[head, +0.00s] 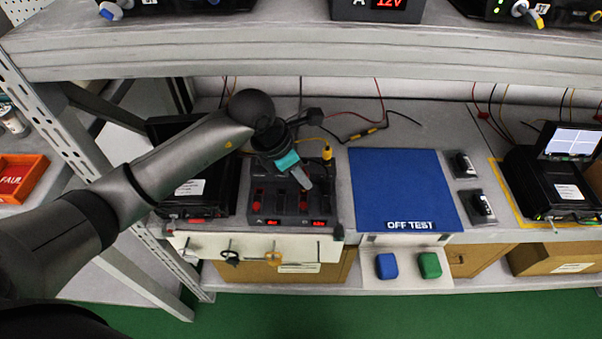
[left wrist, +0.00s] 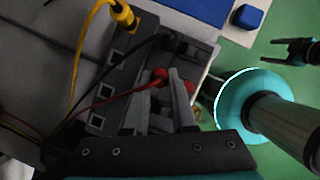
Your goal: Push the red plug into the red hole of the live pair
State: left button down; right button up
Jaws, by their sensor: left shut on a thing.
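My left gripper (head: 306,184) is over the right half of a dark dual-channel unit (head: 284,219) with small red displays. In the left wrist view its grey fingers (left wrist: 172,92) are closed around the red plug (left wrist: 159,76), whose red wire (left wrist: 118,101) trails left. Another red part (left wrist: 190,86) shows just right of the fingertips. The fingers and plug hide the red hole, so I cannot tell whether the plug touches it. A dark two-pronged thing (left wrist: 290,50) shows at the upper right; I cannot tell whether it is my right gripper.
A yellow plug (head: 327,153) stands at the unit's back, with loose wires behind. A blue OFF TEST mat (head: 400,185) lies to the right. A black unit (head: 205,182) stands to the left. The upper shelf edge (head: 300,58) overhangs the bench.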

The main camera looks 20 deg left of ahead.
pick_arm(q)
jog(key=shift+f+b, duration=0.9)
jog(key=shift+f, duration=0.35)
dwell(1.0)
jog(key=c, duration=0.7)
grip_release()
jog(key=shift+o, duration=0.2)
jog(key=shift+f, duration=0.1)
jog(key=shift+o, duration=0.3)
jog(key=shift+s, duration=0.1)
